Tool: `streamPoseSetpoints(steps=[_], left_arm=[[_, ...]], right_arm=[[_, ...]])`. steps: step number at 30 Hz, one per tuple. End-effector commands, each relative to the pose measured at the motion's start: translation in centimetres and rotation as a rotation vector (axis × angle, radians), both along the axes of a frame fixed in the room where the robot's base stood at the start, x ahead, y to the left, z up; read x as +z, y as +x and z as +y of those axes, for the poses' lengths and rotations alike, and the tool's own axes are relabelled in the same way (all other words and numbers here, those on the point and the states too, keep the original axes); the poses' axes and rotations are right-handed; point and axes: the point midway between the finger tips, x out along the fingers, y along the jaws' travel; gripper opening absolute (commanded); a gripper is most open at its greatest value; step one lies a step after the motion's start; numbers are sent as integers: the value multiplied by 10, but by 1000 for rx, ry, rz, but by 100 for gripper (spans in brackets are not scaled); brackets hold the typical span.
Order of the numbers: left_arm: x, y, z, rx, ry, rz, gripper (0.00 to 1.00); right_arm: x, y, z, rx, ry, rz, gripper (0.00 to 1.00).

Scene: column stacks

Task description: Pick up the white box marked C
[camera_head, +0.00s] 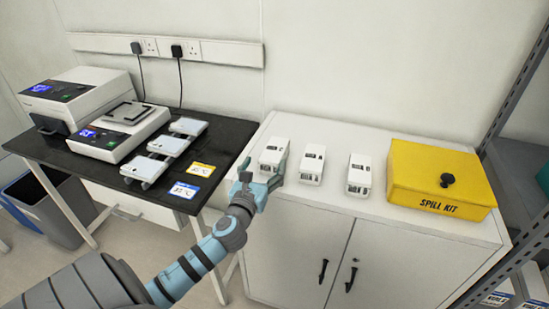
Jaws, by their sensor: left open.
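Three white boxes stand in a row on the white cabinet top: a left one (274,150), a middle one (312,163) and a right one (359,175). Each has dark markings, but the letters are too small to read, so I cannot tell which is C. My left gripper (262,176) is open at the near end of the left box and overlaps its lower part in the picture. I cannot tell whether it touches the box. My right gripper is out of view.
A yellow spill kit box (440,178) stands on the cabinet (420,225) at the right. A grey metal rack (515,100) rises at the far right. A black table (222,142) with lab instruments, small white devices and labelled cards stands at the left. A bin (45,205) is below it.

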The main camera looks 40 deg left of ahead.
Motion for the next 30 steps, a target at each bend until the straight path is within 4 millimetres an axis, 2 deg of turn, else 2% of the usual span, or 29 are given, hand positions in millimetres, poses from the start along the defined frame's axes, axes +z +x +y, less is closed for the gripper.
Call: streamPoseSetpoints(steps=[3,8,14,21,23,30], left_arm=[[-1,17,6,0,-2,-1,73],[1,34,10,0,-5,-2,73],[2,70,18,-1,-4,0,73],[3,75,20,-3,-4,2,73],[3,75,20,-3,-4,2,65],[3,74,20,-3,-4,3,27]], right_arm=[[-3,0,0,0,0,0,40],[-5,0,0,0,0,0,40],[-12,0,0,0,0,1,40],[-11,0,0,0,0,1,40],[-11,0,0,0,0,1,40],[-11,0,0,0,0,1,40]])
